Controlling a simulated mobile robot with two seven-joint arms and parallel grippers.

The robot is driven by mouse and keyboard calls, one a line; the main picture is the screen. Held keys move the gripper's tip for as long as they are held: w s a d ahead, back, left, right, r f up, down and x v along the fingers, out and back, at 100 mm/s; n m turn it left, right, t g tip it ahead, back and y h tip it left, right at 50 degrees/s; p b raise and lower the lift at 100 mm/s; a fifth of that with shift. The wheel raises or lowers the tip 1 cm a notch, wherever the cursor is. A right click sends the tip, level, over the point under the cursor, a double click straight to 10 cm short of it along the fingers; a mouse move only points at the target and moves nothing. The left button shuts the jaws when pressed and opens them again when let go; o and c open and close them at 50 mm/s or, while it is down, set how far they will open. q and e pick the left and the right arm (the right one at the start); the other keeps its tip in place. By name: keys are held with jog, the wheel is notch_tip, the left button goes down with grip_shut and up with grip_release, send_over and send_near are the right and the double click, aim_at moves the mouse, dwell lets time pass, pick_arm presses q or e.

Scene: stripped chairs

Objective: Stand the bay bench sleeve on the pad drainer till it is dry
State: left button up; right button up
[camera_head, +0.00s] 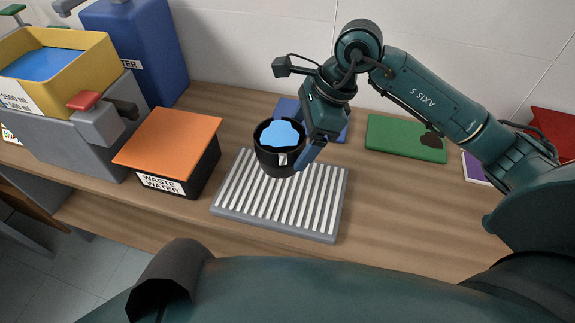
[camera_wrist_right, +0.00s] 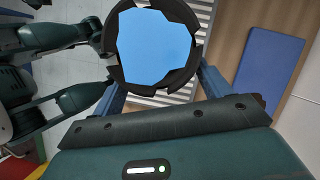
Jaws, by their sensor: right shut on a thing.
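The sleeve (camera_head: 266,158) is a black, cup-shaped piece with a pale blue patch inside its open top. My right gripper (camera_head: 302,152) is shut on its side, and the sleeve looks roughly upright. In the right wrist view the sleeve (camera_wrist_right: 193,80) is a black ring with a jagged inner edge around flat blue, between my blue fingers. The pad drainer (camera_head: 232,202) is a grey tray with white ribs on the bench. The sleeve overlaps the drainer's back part in the head view; I cannot tell whether they touch. My left gripper is not in view.
A black waste water box (camera_head: 203,172) with an orange top (camera_head: 168,137) stands left of the drainer. Left of it are a grey unit with a yellow basin (camera_head: 97,58) and a blue container (camera_head: 135,45). A green pad (camera_head: 395,139) and a blue pad (camera_head: 287,106) lie behind.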

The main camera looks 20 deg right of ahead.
notch_tip(320, 180, down, 3)
jog(key=shift+s, duration=0.15)
jog(key=shift+f, duration=2.25)
jog(key=o, duration=1)
jog(key=shift+f, duration=0.1)
jog(key=w+v, duration=0.1)
jog(key=v, duration=1.1)
jog(key=shift+s, duration=0.4)
